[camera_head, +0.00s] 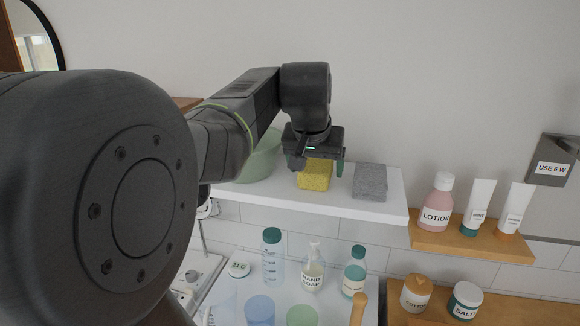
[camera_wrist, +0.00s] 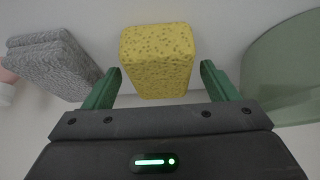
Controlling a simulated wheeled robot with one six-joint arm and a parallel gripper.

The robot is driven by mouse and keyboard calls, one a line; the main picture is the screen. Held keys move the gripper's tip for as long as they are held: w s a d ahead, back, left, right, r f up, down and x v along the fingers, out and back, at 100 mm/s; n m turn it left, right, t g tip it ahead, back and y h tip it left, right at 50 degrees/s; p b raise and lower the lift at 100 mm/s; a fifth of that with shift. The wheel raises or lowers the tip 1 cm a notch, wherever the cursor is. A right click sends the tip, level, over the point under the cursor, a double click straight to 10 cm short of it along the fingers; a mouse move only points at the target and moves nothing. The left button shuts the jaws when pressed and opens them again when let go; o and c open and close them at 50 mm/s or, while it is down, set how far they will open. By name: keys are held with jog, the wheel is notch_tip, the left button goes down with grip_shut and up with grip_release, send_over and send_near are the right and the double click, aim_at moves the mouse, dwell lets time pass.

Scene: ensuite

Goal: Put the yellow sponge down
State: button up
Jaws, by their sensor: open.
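The yellow sponge (camera_head: 315,177) stands on the white shelf (camera_head: 385,212), below my gripper. In the wrist view the sponge (camera_wrist: 158,62) lies between and just beyond the two green fingertips, with a gap on each side. My gripper (camera_head: 318,166) is open, and its fingers (camera_wrist: 160,80) are apart and hold nothing. In the head view the gripper body hides the top of the sponge and one finger.
A grey folded cloth (camera_head: 370,182) is right of the sponge, and a pale green bowl (camera_head: 262,160) is left of it. Bottles, including lotion (camera_head: 437,203) and hand soap (camera_head: 313,270), stand on lower surfaces. Bare shelf lies between sponge and cloth.

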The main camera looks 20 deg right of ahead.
jog(key=v, duration=1.1)
jog(key=shift+a+r+b, duration=0.15)
jog(key=shift+r+b, duration=0.05)
jog(key=shift+b, duration=0.15)
jog(key=shift+f, duration=0.15)
jog(key=p+x, duration=0.1)
jog(key=x, duration=1)
jog(key=shift+f, duration=0.3)
jog(key=shift+w+d+r, duration=0.15)
jog(key=shift+d, duration=0.1)
notch_tip(320, 180, up, 3)
jog(key=shift+f, duration=0.2)
jog(key=shift+r, duration=0.2)
jog(key=shift+f, duration=0.1)
